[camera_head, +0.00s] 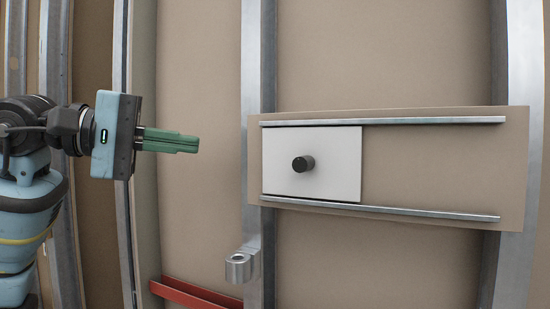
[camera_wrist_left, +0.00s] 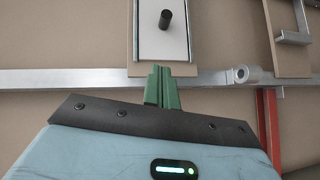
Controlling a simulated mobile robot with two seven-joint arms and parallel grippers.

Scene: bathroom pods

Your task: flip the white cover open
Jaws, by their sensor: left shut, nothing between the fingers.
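The white cover (camera_head: 335,160) is a flat square panel with a black round knob (camera_head: 303,163). It sits at the left end of two horizontal metal rails on a beige board, with bare board to its right. My left gripper (camera_head: 197,147) has green fingers that are shut and empty. It is to the left of the cover and apart from it in the head view. In the left wrist view the white cover (camera_wrist_left: 178,42) and its knob (camera_wrist_left: 165,20) show beyond the fingertips (camera_wrist_left: 160,72). My right gripper is not in view.
The upper rail (camera_head: 430,121) and lower rail (camera_head: 420,213) bound the cover. A metal ring bracket (camera_head: 238,266) sticks out below left of the board. A red bar (camera_head: 195,294) lies low on the wall. Space between gripper and board looks clear.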

